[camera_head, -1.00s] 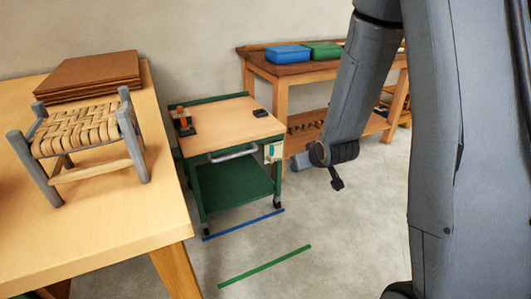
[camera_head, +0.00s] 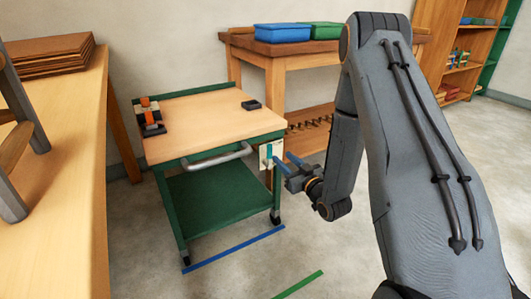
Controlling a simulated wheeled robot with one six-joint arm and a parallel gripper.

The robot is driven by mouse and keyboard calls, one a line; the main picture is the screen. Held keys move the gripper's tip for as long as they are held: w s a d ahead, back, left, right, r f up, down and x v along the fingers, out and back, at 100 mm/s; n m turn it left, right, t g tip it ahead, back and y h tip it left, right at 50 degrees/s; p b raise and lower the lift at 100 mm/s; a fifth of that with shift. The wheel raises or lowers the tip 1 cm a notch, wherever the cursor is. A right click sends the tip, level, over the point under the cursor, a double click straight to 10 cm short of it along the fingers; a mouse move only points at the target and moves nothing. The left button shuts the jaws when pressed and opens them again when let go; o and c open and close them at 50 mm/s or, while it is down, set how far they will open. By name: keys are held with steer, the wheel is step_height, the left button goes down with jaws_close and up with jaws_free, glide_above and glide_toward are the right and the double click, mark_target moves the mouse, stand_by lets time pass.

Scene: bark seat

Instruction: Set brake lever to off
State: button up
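The brake lever (camera_head: 270,152) is a small teal handle on a pale plate (camera_head: 263,162) at the right front corner of the green cart (camera_head: 222,205). The lever stands roughly upright. My gripper (camera_head: 286,162) is just right of the plate, pointing left towards it, with its two blue fingers apart. The fingers look empty. I cannot tell whether a fingertip touches the lever or plate. Any markings on the plate are too small to read.
The cart's wooden top carries an orange and black tool (camera_head: 149,115) and a dark block (camera_head: 251,105). A wooden table (camera_head: 70,150) stands left. A workbench (camera_head: 262,62) with blue and green boxes stands behind. A blue floor line (camera_head: 235,249) runs before the cart.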

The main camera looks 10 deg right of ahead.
mark_target(271, 151)
steer(key=x, duration=0.2)
steer(key=a+b+x, duration=0.1)
steer(key=x, duration=0.4)
steer(key=shift+s+a+b, duration=0.15)
steer(key=shift+a+b, duration=0.15)
steer(key=shift+a, duration=0.1)
steer(key=shift+w+a, duration=0.1)
steer(key=shift+w, duration=0.35)
jaws_close()
